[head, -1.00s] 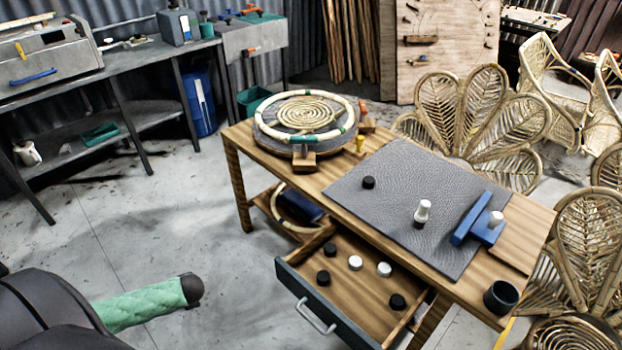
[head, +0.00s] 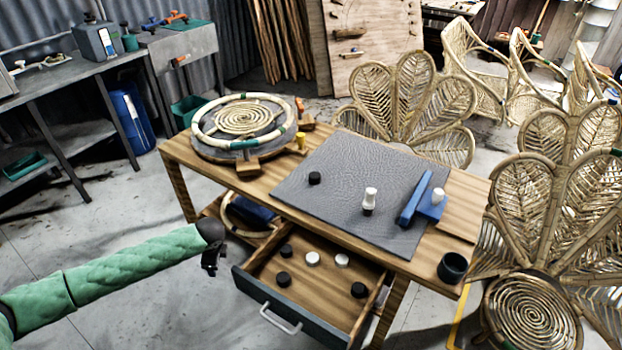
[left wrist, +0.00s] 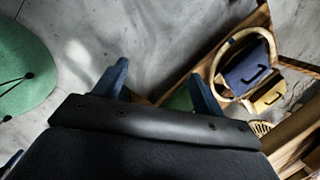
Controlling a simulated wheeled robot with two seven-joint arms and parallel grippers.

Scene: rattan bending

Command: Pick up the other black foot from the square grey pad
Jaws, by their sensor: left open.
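A black foot (head: 314,178) lies on the left part of the square grey pad (head: 340,160), which covers the middle of the wooden table. A white piece with a dark base (head: 369,200) stands upright on the same pad. My left gripper (head: 210,262) hangs beside the table's left front, left of the open drawer. In the left wrist view its two blue fingers (left wrist: 158,92) are spread apart with nothing between them. It is well away from the pad. My right gripper is out of view.
The open drawer (head: 262,306) holds several black and white feet. A blue block tool (head: 415,205) lies on the pad's right part, and a dark cup (head: 452,267) stands at the right corner. A round rattan form (head: 240,128) sits on the table's left. Rattan chairs stand behind and right.

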